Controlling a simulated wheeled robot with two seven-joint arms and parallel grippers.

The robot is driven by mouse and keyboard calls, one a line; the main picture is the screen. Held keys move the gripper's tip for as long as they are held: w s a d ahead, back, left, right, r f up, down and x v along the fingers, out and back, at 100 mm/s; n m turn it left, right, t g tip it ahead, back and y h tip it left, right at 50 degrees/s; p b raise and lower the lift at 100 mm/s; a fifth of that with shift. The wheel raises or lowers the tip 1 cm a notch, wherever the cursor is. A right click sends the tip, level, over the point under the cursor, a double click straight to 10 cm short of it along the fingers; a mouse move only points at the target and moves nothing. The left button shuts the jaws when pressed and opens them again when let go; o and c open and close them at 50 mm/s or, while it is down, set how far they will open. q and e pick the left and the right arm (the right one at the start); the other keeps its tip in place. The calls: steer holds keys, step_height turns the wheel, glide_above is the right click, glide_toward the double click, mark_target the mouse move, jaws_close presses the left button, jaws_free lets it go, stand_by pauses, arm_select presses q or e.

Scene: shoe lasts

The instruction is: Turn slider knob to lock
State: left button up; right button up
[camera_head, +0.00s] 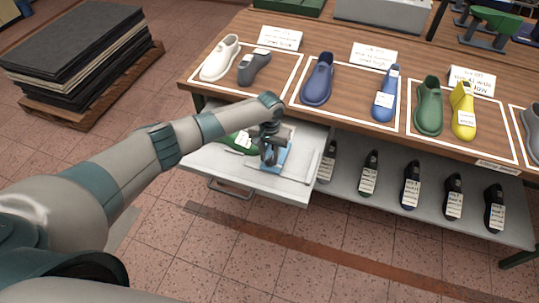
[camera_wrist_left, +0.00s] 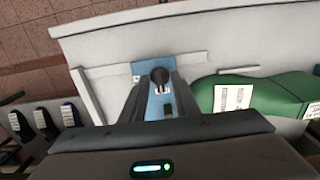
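An open pale grey drawer (camera_head: 225,167) under the table's left end holds a blue plate fixture (camera_head: 283,158) and a green shoe last (camera_head: 238,139). My left gripper (camera_head: 270,158) points down over the fixture and hides most of it. In the left wrist view a dark round knob (camera_wrist_left: 160,76) stands on the blue plate (camera_wrist_left: 152,68), between the fingertips of my left gripper (camera_wrist_left: 160,85). The fingers are apart, with blue showing between them; I see no clear contact with the knob. The labelled green last (camera_wrist_left: 262,97) lies beside them. My right gripper is out of view.
The wooden table (camera_head: 342,118) above carries several lasts in white-outlined areas with label cards. A grey lower shelf (camera_head: 390,203) right of the drawer holds several dark labelled lasts. A stack of dark sheets (camera_head: 75,55) stands at far left. Tiled floor in front is clear.

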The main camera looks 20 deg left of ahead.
arm_select(q)
jaws_close()
